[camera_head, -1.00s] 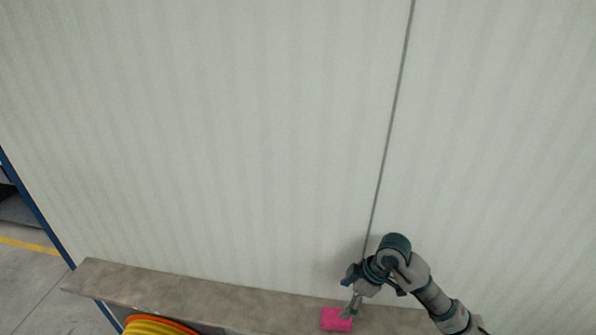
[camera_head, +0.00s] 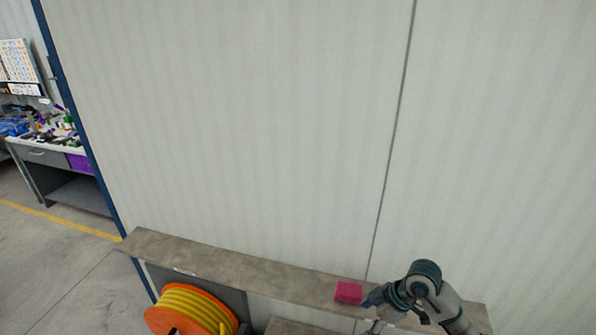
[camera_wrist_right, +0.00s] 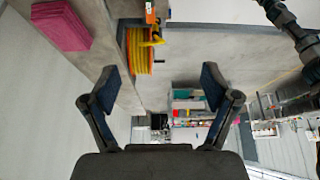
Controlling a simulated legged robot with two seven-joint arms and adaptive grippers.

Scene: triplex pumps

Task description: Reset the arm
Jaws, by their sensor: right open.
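My right arm comes in from the lower right of the head view, and its gripper (camera_head: 372,312) is beside the front of the shelf, only partly in frame. In the right wrist view the gripper (camera_wrist_right: 160,95) has its two fingers spread apart with nothing between them. A pink block (camera_head: 348,292) lies on the shelf just left of the gripper, apart from it; it also shows in the right wrist view (camera_wrist_right: 62,24) at the upper left. My left gripper is not seen in the head view.
The brown shelf (camera_head: 230,265) runs along a pale wall panel (camera_head: 250,130). An orange reel with yellow hose (camera_head: 190,312) is below it. A workbench (camera_head: 50,155) with clutter stands far left, with open floor (camera_head: 60,260) in front.

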